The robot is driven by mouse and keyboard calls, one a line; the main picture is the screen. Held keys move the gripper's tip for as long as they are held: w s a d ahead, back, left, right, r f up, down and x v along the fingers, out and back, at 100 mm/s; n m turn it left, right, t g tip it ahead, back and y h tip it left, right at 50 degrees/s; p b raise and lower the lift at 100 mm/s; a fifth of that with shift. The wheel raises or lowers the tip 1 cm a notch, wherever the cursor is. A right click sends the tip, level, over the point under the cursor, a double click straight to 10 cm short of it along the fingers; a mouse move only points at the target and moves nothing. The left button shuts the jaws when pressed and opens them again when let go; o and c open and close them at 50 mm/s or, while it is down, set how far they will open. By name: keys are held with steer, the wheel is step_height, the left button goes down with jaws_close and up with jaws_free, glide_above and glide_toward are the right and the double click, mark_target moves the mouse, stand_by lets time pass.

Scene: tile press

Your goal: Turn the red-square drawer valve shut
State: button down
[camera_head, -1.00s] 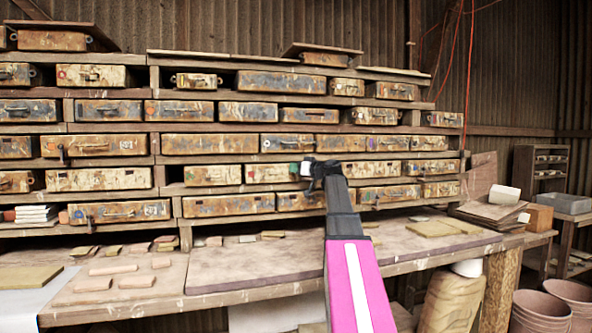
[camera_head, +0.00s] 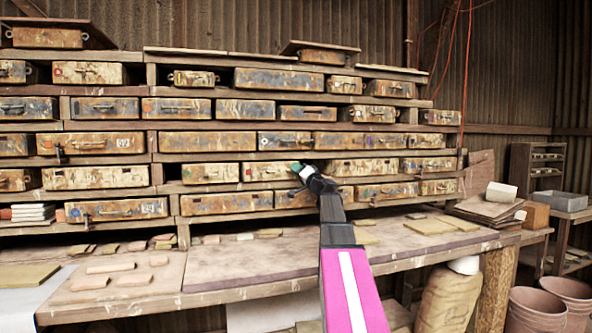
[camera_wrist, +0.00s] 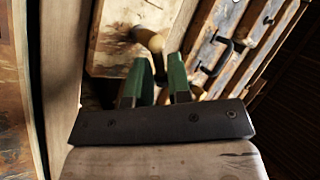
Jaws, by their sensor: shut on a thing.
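My gripper (camera_head: 299,167) is at the front of a worn, paint-stained drawer (camera_head: 264,172) in the lower middle of the rack. In the wrist view its two green fingers (camera_wrist: 157,78) are close together, shut on the valve (camera_wrist: 150,40), whose rounded tan end shows just beyond the fingertips. The valve stands out from the stained drawer front (camera_wrist: 115,52). The fingers hide part of the valve, and its exact angle is hard to tell. I cannot make out a red square clearly on this drawer.
Neighbouring drawers with dark handles (camera_wrist: 217,55) stand close by. The rack's wooden shelf edges run just above and below. The workbench (camera_head: 250,262) below holds several clay pieces (camera_head: 135,279) at left and stacked boards (camera_head: 487,207) at right. Red cords hang at upper right.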

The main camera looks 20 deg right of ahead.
steer(key=shift+f+m+t+h, duration=0.35)
steer(key=shift+m+t+h, duration=0.6)
steer(key=shift+m, duration=1.05)
steer(key=shift+f+m+t+h, duration=0.4)
steer(key=shift+m+h, duration=0.9)
steer(key=shift+m, duration=0.7)
steer(key=shift+f+m+t+h, duration=0.25)
steer(key=shift+m+t+h, duration=0.7)
steer(key=shift+m, duration=1.05)
steer(key=shift+m+h, duration=0.3)
steer(key=shift+h, duration=0.3)
steer(key=c, duration=1.2)
jaws_free()
steer(key=shift+s, duration=0.1)
steer(key=v, duration=1)
steer(key=shift+s+f, duration=0.15)
steer(key=shift+s, duration=0.15)
steer(key=shift+d, duration=0.1)
